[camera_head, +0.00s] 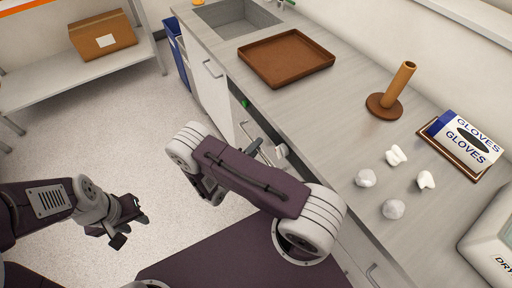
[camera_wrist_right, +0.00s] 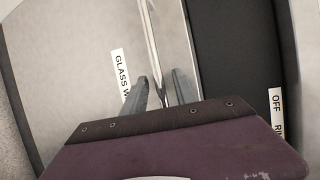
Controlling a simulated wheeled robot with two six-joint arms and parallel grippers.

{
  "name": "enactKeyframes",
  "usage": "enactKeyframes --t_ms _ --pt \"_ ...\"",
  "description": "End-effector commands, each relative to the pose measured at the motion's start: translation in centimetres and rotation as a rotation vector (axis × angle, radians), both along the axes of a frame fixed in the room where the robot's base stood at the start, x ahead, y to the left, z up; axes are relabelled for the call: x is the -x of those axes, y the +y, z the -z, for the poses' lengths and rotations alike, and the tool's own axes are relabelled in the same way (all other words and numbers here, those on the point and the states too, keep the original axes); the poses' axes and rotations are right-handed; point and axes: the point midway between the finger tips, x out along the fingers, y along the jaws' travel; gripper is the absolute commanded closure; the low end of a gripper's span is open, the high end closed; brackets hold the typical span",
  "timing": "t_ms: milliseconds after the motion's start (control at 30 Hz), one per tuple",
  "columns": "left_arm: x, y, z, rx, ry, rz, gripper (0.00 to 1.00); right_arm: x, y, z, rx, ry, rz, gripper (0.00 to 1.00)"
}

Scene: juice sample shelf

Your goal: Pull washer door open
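The washer front shows in the right wrist view as a pale metal door (camera_wrist_right: 75,60) with a partly hidden "GLASS W" label. A long, thin silver bar (camera_wrist_right: 152,35) runs down beside it. My right gripper (camera_wrist_right: 162,85) has its two grey fingers on either side of this bar; whether they press on it I cannot tell. In the head view my right forearm hides most of the washer, and a bit of silver handle (camera_head: 265,157) shows beyond it. My left gripper (camera_head: 126,222) is over the floor at the left, open and empty, away from the washer.
The counter holds a brown tray (camera_head: 286,58), a wooden peg stand (camera_head: 390,94), a glove box (camera_head: 467,140) and several white lumps. A shelf with a cardboard box (camera_head: 102,36) is at upper left. The floor between is clear.

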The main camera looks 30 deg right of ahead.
Motion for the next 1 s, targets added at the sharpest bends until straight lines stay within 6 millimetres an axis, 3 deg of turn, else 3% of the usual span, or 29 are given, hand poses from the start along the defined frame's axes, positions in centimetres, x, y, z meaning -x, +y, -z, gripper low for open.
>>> enactKeyframes --t_ms 233,367,1000 --pt "0.00 0.00 0.00 0.000 0.000 0.000 0.64 -0.07 -0.15 0.02 0.000 0.000 0.000 0.66" --pt "0.00 0.00 0.00 0.000 0.000 0.000 0.64 -0.06 -0.14 0.02 0.000 0.000 0.000 1.00" --pt "0.00 0.00 0.01 0.000 0.000 0.000 0.64 -0.02 -0.14 0.04 -0.001 0.001 0.001 1.00"
